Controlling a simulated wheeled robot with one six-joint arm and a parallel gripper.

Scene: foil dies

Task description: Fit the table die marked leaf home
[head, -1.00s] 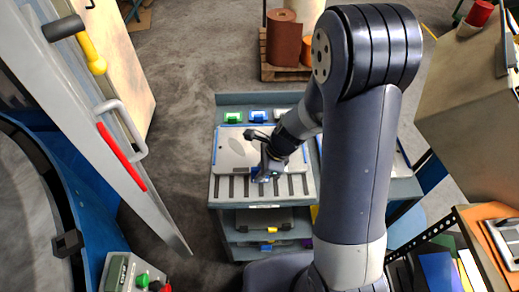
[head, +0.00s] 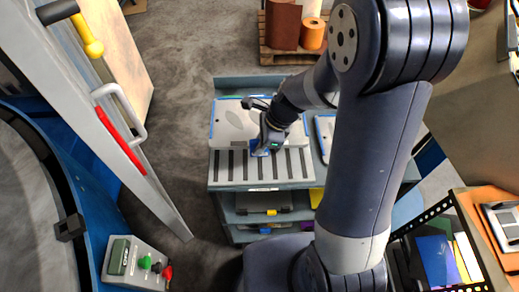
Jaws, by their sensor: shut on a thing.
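The leaf die (head: 228,132) is a pale grey plate with a blue edge and a darker leaf-shaped mark, over the left part of a grey-blue trolley (head: 213,166). My gripper (head: 261,146) is at the plate's front edge, shut on its blue grip (head: 259,152). The fingers are small and partly hidden by the wrist. My arm covers the plate's back right corner. I cannot tell whether the plate rests on the trolley or is slightly raised.
Dark slots (head: 236,166) line the trolley top in front of the plate. A second blue-edged plate (head: 326,130) lies to the right, partly behind my arm. A large open door (head: 112,135) with a red-marked handle stands at left. The floor between is clear.

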